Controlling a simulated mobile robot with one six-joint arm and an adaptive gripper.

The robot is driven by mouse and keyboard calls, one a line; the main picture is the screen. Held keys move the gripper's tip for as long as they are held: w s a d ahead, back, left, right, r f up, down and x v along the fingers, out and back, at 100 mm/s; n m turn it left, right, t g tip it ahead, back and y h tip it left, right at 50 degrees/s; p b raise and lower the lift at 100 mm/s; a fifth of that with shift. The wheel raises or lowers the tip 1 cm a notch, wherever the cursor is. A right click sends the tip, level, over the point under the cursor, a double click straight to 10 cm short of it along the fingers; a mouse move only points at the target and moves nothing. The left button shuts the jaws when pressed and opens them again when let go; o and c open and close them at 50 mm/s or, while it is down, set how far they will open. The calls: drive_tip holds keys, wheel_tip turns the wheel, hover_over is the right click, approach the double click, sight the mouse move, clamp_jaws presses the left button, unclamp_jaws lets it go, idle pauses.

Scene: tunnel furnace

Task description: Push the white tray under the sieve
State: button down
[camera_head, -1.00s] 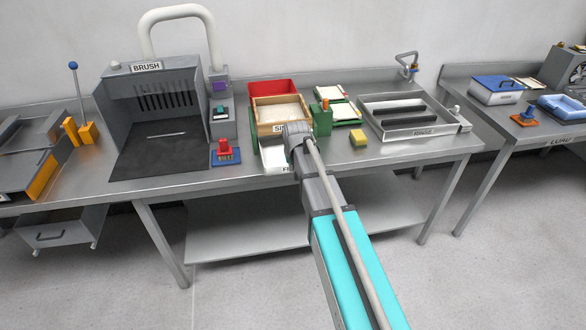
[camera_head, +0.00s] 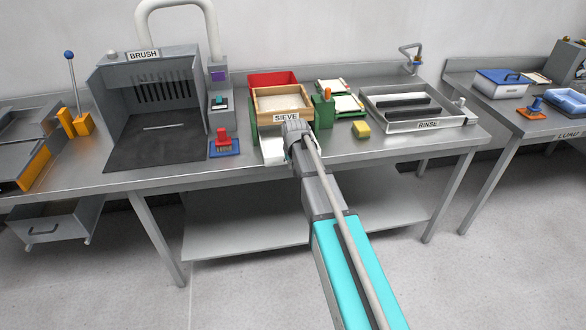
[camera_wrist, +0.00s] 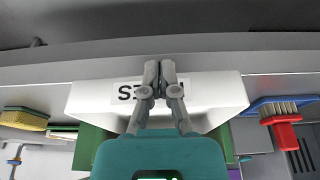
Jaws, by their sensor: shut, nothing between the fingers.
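The white tray (camera_head: 272,150) is on the bench, partly under the sieve (camera_head: 282,103), with its near part sticking out in front. The sieve is a wooden frame with a pale mesh on green supports. My gripper (camera_head: 299,153) is low at the tray's near side; my arm hides its fingertips and the tray's right part in the head view. In the wrist view, the shut, empty fingers (camera_wrist: 160,68) lie across the white tray (camera_wrist: 92,95) and partly cover its label. I cannot tell whether they touch it.
A red container (camera_head: 272,79) is behind the sieve. A red-handled brush (camera_head: 223,140) is at the left, a yellow sponge (camera_head: 361,129) at the right. The rinse basin (camera_head: 440,122) is farther right and the brush booth (camera_head: 152,105) farther left. The bench front edge is close.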

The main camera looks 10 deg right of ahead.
drive_tip(key=shift+w, duration=1.15)
drive_tip(key=w, duration=1)
drive_tip(key=shift+w, duration=0.4)
drive_tip(key=shift+s, duration=0.15)
